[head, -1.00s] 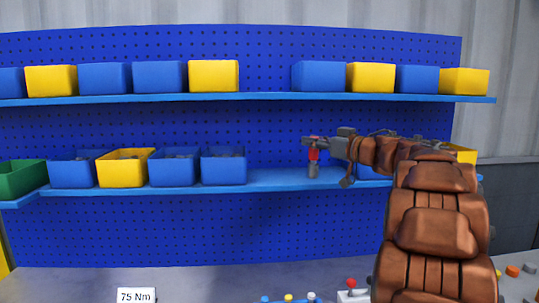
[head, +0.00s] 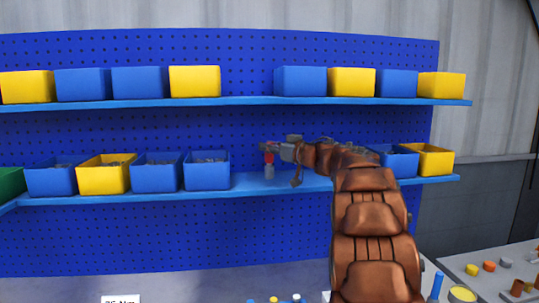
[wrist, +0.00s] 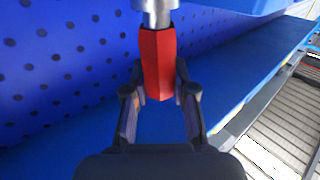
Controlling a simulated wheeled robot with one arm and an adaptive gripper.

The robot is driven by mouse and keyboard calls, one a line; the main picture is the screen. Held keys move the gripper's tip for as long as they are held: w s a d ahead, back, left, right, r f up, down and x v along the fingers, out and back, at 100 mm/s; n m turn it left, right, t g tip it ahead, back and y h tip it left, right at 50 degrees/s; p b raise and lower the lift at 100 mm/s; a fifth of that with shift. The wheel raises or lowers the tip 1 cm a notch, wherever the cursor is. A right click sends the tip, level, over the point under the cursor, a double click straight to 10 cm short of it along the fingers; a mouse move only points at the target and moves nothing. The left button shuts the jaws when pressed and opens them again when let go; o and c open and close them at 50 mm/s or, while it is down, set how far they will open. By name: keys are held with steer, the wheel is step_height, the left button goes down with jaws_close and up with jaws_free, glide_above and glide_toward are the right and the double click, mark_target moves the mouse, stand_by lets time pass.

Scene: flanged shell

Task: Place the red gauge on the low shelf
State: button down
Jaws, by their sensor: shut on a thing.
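The red gauge (head: 269,159) has a red body and a grey metal end. It hangs upright from my gripper (head: 267,148), grey end down, at the low shelf (head: 245,183). It is over the bare stretch right of a blue bin (head: 207,172). I cannot tell whether its grey end touches the shelf. In the wrist view, my gripper (wrist: 160,92) is shut on the red body of the gauge (wrist: 157,62), with one finger on each side. The shelf surface also shows in the wrist view (wrist: 225,70).
Several blue and yellow bins line the low shelf left of the gauge; a blue bin (head: 394,161) and a yellow bin (head: 428,160) stand to the right. The upper shelf (head: 230,102) with more bins is above. A side table (head: 500,272) with small parts is at lower right.

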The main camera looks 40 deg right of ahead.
steer(key=shift+f, duration=1.2)
steer(key=c, duration=1)
jaws_free()
steer(key=shift+f, duration=0.15)
steer(key=shift+o, duration=0.2)
steer(key=b+v, duration=0.2)
steer(key=v, duration=1)
steer(key=shift+a+r, duration=0.1)
steer(key=shift+r, duration=0.1)
